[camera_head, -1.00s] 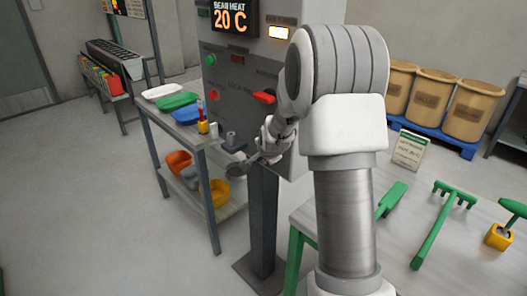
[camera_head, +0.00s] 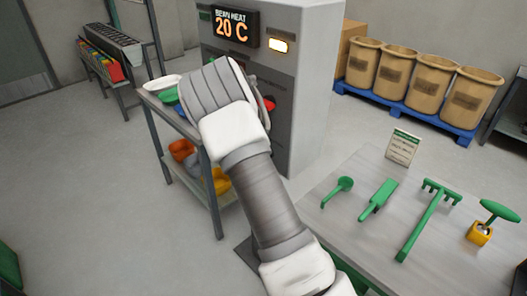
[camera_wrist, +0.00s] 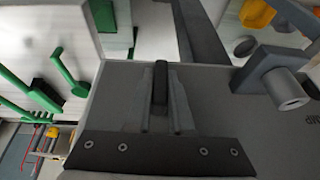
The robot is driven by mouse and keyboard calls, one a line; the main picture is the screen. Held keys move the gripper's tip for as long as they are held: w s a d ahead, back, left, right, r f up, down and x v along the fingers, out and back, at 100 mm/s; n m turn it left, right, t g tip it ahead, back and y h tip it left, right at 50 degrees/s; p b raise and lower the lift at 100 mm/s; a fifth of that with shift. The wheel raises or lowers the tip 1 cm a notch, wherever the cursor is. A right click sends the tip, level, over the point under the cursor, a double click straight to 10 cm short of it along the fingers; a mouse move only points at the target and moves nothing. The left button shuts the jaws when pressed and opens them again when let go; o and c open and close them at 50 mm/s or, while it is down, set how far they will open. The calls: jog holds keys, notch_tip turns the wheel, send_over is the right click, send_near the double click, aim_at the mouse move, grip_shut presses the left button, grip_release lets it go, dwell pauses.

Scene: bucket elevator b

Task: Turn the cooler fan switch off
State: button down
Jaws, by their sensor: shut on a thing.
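The grey control cabinet (camera_head: 310,75) with an orange "BEAN HEAT 20 C" display (camera_head: 234,28) stands at the upper middle of the head view. A red handle (camera_head: 269,104) on its front shows just right of my arm. My arm hides much of the panel and my gripper in this view. In the wrist view my gripper (camera_wrist: 160,98) is against the grey panel (camera_wrist: 220,100), its fingers shut on a small black upright piece (camera_wrist: 160,80). I cannot read a label that names it as the cooler fan switch. A grey round knob with a bracket (camera_wrist: 285,88) is to its right.
A worktable (camera_head: 350,235) with green tools is at the front right. A shelf cart (camera_head: 216,219) with trays and bins stands left of the cabinet. Several tan barrels (camera_head: 412,78) stand on a blue pallet at the back right.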

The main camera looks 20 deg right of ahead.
jog(key=shift+g, duration=0.3)
dwell(0.4)
jog(key=c, duration=0.8)
grip_release()
jog(key=shift+f, duration=0.1)
jog(key=v, duration=1.7)
jog(key=shift+a+b, duration=0.2)
jog(key=shift+b, duration=0.15)
